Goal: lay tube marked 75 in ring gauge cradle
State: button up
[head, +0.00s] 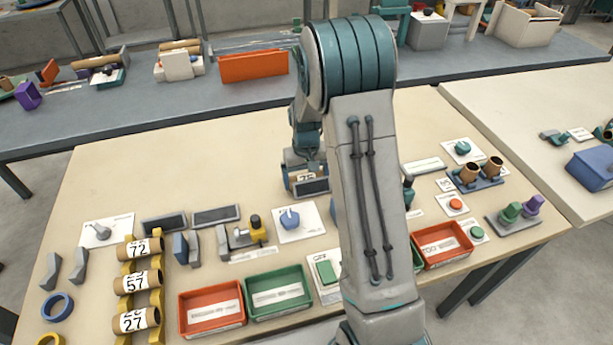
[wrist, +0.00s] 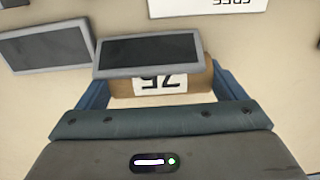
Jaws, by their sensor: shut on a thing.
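The cardboard tube marked 75 (wrist: 195,88) is between the two blue fingers of my gripper (wrist: 160,90), shut on it. Its label is upside down in the wrist view. A dark grey-framed panel (wrist: 150,55) covers part of the tube there. I cannot tell whether the tube touches the table. I cannot make out the ring gauge cradle for certain; my arm hides part of the table.
Tubes marked 72, 57 and 27 lie on a yellow rack (head: 157,300) at left. Two more dark panels (head: 165,223) (head: 215,216), a grey and yellow device (head: 243,235) and a blue dial (head: 290,218) stand nearby. Red (head: 212,328) and green (head: 278,312) trays line the front. The table's back left is clear.

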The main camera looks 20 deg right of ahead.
jog(key=shift+f, duration=0.15)
jog(key=o, duration=0.7)
